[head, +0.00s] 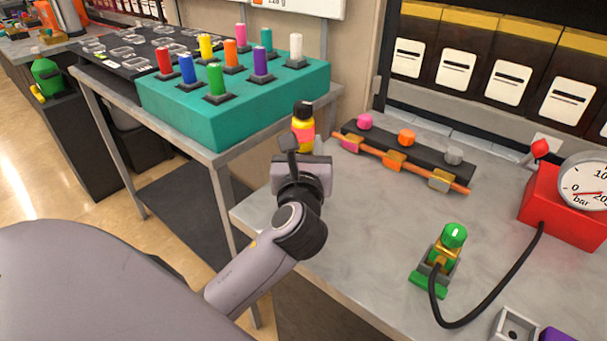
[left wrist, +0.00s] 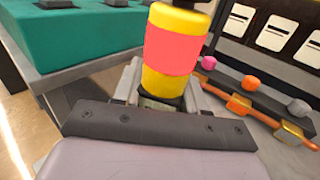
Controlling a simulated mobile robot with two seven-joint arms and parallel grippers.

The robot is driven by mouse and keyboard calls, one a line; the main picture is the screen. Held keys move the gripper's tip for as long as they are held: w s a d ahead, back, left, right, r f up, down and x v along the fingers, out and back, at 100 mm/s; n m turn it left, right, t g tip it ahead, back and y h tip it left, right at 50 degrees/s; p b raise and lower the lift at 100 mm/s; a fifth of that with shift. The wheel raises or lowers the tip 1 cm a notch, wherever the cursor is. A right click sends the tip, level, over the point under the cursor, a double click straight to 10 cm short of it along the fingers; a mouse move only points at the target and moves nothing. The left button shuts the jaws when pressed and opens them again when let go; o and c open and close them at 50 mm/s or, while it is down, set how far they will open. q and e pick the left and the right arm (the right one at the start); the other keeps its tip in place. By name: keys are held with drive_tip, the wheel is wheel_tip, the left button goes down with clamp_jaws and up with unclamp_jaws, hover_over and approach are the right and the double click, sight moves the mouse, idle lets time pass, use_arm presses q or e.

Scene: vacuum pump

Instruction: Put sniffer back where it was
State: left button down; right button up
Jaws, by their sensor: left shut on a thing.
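The sniffer, as I take it, is a yellow bottle-shaped thing (head: 303,122) with a coral band and a black top. It also shows large and slightly tilted in the left wrist view (left wrist: 174,50). My left gripper (head: 300,150) is shut around its lower part and holds it near the left edge of the grey bench (head: 370,235), close to the teal block's table. Its base is hidden by my gripper (left wrist: 163,98). Whether it touches the bench cannot be told. My right gripper is not in view.
A teal block (head: 190,125) with several coloured pegs stands on the side table. A black rail (head: 410,149) with coloured knobs and an orange pipe lies behind right. A green-knobbed valve (head: 453,237) joins by black hose to a red gauge box (head: 560,210). The bench middle is clear.

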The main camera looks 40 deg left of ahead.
use_arm(q)
wheel_tip(320, 180, down, 5)
drive_tip(key=shift+r+b, duration=0.15)
drive_tip(key=shift+b, duration=0.55)
drive_tip(key=shift+f, duration=0.45)
drive_tip(key=c, duration=0.6)
unclamp_jaws()
drive_tip(key=shift+r, duration=0.15)
